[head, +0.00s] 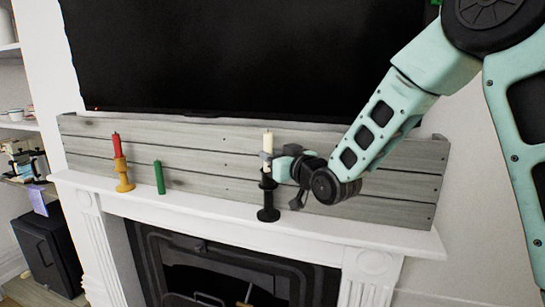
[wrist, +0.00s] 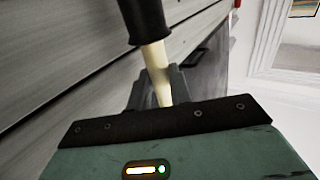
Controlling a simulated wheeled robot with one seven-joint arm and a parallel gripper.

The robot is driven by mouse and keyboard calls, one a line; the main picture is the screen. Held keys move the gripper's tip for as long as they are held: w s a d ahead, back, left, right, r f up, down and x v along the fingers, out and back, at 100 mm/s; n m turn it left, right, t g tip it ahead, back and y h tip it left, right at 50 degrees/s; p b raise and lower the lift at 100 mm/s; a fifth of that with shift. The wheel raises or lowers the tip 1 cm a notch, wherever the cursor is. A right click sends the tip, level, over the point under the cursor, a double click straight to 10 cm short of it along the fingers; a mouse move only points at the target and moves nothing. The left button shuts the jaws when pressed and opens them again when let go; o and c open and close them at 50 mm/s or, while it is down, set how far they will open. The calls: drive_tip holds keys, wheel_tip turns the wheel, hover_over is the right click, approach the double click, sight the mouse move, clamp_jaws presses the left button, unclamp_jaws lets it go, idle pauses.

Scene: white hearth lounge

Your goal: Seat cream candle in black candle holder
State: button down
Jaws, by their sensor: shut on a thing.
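The cream candle (head: 267,142) stands upright above the black candle holder (head: 268,214) on the white mantel. My gripper (head: 268,158) reaches in from the right and is shut around the candle's side. In the wrist view, the cream candle (wrist: 157,65) passes between the fingers (wrist: 157,85), and its far end meets the rim of the black holder (wrist: 145,22). The candle's lower end is hidden there, so I cannot tell how deep it sits in the cup. The candle and holder look roughly in line.
A red candle (head: 117,146) stands in a yellow holder (head: 123,177) on the left of the mantel (head: 200,205). A green candle (head: 159,178) stands beside it. A grey plank panel (head: 215,170) runs close behind, under a black screen (head: 230,60).

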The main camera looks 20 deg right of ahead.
drive_tip(key=shift+f+b, duration=1)
drive_tip(key=c, duration=1.2)
unclamp_jaws()
drive_tip(key=shift+b+v, duration=5.8)
drive_tip(key=shift+v, duration=2.9)
drive_tip(key=shift+r, duration=0.1)
